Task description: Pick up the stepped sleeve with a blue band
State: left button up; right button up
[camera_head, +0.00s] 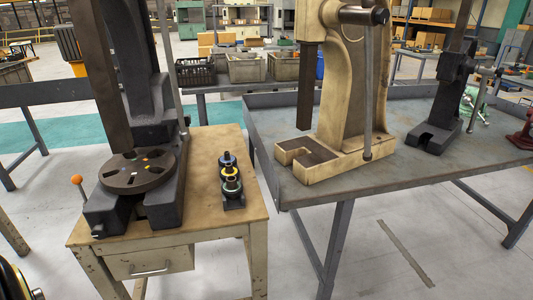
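Several small dark stepped sleeves stand upright in a row on a dark holder (234,206) on the wooden table, right of the black press. The farthest sleeve (226,159) appears to carry a blue band, though it is small and partly hidden by those in front. The middle sleeve (229,171) shows a yellow band. The nearest sleeve (232,187) shows a greenish band. Neither of my grippers is in view, and nothing touches the sleeves.
The black arbor press (150,115) with its round slotted plate (137,171) fills the table's left side. The wooden table (205,220) is bare around the holder. A cream press (350,110) stands on the grey bench (300,196) to the right, across a gap.

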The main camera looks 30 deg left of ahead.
aim_at(227, 153)
jog(key=u, duration=0.35)
jog(key=i, duration=1.2)
jog(key=u, duration=0.75)
